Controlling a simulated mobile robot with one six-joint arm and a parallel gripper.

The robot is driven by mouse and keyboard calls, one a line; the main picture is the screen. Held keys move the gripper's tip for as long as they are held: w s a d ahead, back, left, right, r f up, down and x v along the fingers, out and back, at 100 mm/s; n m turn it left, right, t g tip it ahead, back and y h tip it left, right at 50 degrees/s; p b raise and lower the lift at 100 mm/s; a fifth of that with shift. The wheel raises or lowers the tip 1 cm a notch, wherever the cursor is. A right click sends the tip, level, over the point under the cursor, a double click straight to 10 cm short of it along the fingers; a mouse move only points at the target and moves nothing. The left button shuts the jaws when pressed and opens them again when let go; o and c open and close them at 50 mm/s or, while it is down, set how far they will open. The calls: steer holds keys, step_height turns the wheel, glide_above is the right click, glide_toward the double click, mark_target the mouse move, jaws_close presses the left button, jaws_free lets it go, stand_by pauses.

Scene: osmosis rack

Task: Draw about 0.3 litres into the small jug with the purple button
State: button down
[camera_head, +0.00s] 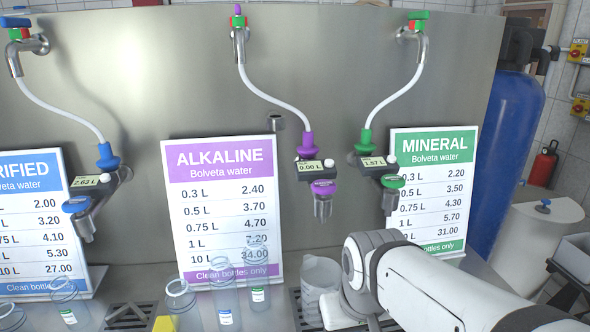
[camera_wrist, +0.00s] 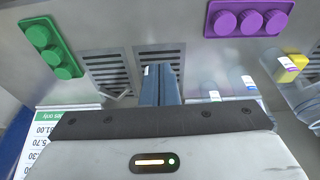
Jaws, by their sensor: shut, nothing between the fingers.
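A clear jug (camera_head: 320,278) stands at the front of the panel below the alkaline tap (camera_head: 322,205), partly hidden by my arm. That tap has a purple top, and its display (camera_head: 310,167) reads 0.00 L. In the wrist view, a purple plate (camera_wrist: 249,18) with three round purple buttons is at the upper right. My gripper (camera_wrist: 160,72) is shut and empty, pointing at the metal surface between the purple plate and a green one. The fingertips appear apart from both plates. I cannot make out the jug in the wrist view.
A green button plate (camera_wrist: 52,48) is at upper left in the wrist view. Several clear bottles (camera_head: 225,306) stand left of the jug, near a yellow block (camera_head: 165,324). The mineral tap (camera_head: 391,192) is to the right. Slotted drain grates (camera_wrist: 112,72) lie below the taps.

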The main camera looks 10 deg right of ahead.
steer(key=w+r+n+g+p, duration=0.15)
steer(key=w+r+n, duration=0.25)
steer(key=w+r, duration=0.4)
steer(key=w+r+n+p, duration=0.3)
steer(key=w+r+n, duration=0.15)
steer(key=r, duration=0.55)
step_height(320, 180, up, 14)
steer(key=n+g+p, duration=0.1)
steer(key=n+p, duration=0.2)
steer(key=n, duration=0.7)
glide_above(324, 185)
steer(key=shift+r+m, duration=0.2)
steer(key=shift+m, duration=0.05)
steer(key=shift+f, duration=0.1)
step_height(324, 185, down, 14)
steer(key=shift+r, duration=0.15)
